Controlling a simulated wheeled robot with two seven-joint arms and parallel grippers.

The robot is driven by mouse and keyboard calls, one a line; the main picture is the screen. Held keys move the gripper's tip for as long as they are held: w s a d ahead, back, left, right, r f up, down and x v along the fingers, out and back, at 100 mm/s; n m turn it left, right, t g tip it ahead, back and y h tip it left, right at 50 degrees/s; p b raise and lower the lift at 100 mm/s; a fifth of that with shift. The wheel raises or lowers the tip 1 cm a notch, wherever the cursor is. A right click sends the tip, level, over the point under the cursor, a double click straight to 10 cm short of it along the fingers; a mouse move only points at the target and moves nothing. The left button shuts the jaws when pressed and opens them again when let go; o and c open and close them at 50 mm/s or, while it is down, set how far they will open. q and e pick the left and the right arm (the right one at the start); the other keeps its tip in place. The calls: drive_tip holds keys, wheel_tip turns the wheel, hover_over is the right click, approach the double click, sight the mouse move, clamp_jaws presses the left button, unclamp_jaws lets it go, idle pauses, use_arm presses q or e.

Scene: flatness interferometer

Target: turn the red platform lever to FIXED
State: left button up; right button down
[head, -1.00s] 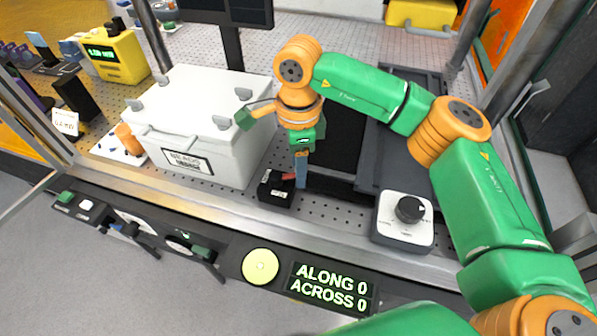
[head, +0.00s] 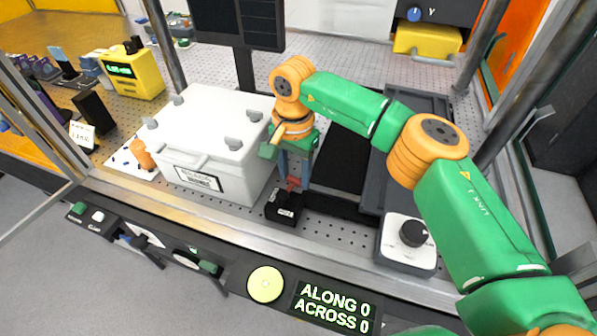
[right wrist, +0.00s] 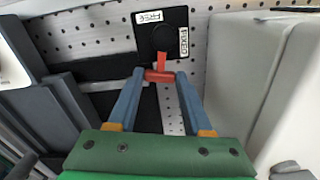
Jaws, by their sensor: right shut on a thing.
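The red platform lever (right wrist: 161,64) sits on a black box (head: 284,207) at the front edge of the table, right of the white case. In the right wrist view the box carries a FREE label (right wrist: 149,17) and a FIXED label (right wrist: 183,42). The lever's red handle points from its dark hub toward my gripper, away from FREE, with FIXED to the right. My right gripper (right wrist: 160,77) is shut on the handle, a blue finger on each side. In the head view the gripper (head: 293,183) reaches down over the box. My left gripper is out of view.
The white case (head: 215,140) stands close left of the gripper. A grey knob box (head: 408,245) is to the right. A dark grey structure (head: 345,160) lies behind the lever. The front panel has a round yellow-green button (head: 265,284) and a display (head: 333,306) reading ALONG 0, ACROSS 0.

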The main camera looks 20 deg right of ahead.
sight(291, 178)
drive_tip(key=shift+w+a+n, duration=0.25)
drive_tip(key=shift+w+n, duration=0.05)
drive_tip(key=shift+n, duration=0.6)
drive_tip(key=shift+c, duration=1.6)
unclamp_jaws()
wheel_tip(291, 178, up, 7)
drive_tip(key=shift+a+r, duration=0.1)
